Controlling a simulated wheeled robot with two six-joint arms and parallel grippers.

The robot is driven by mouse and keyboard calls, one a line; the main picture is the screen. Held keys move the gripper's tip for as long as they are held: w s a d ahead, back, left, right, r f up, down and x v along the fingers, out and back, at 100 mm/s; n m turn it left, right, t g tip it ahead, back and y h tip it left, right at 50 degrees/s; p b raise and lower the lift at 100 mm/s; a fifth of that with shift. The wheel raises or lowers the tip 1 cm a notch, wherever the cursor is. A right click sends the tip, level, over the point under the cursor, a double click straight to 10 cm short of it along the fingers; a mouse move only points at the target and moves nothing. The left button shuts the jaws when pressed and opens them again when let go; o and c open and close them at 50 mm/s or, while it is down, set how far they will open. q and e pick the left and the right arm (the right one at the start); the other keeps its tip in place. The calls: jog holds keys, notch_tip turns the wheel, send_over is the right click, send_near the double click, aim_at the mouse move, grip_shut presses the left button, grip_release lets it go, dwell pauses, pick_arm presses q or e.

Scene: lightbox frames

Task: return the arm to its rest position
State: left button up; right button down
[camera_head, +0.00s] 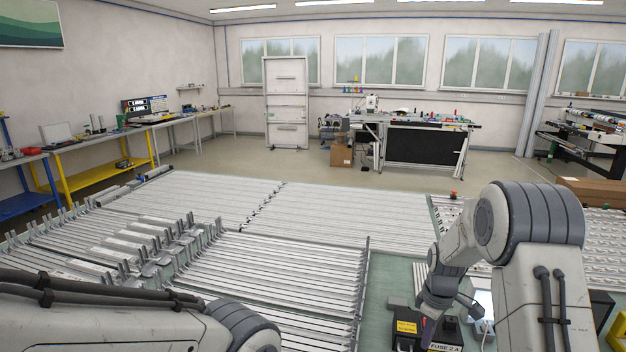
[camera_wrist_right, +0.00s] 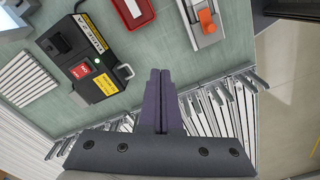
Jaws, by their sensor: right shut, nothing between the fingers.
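My right arm comes in from the right in the head view, bent at the elbow, with its wrist pointing down. My right gripper (camera_head: 429,328) is low over the bench, beside a black box. In the right wrist view the two dark purple fingers of the right gripper (camera_wrist_right: 160,75) are pressed together with nothing between them. My left arm (camera_head: 110,315) crosses the bottom left corner of the head view. Its gripper is out of the frame.
The black fuse box (camera_wrist_right: 84,55) with a red and green switch lies close to my right gripper. A red tray (camera_wrist_right: 134,13) and an orange-topped device (camera_wrist_right: 206,20) lie beyond. Metal profiles (camera_head: 270,275) fill the bench's left and middle. Green surface (camera_head: 385,285) shows between.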

jog(key=s+a+r+b, duration=0.25)
jog(key=s+a, duration=0.25)
jog(key=a, duration=0.4)
jog(key=s+a+r+b, duration=0.1)
jog(key=s+a+r, duration=0.2)
jog(key=s+a, duration=0.4)
jog(key=s+a+b, duration=0.2)
jog(key=s+a, duration=0.1)
jog(key=s, duration=0.6)
jog(key=s+a+m+b, duration=0.1)
jog(key=s+a+b, duration=0.1)
jog(key=s, duration=0.7)
jog(key=shift+s+a+r+y, duration=0.2)
jog(key=shift+a+y, duration=0.2)
jog(key=shift+a, duration=0.2)
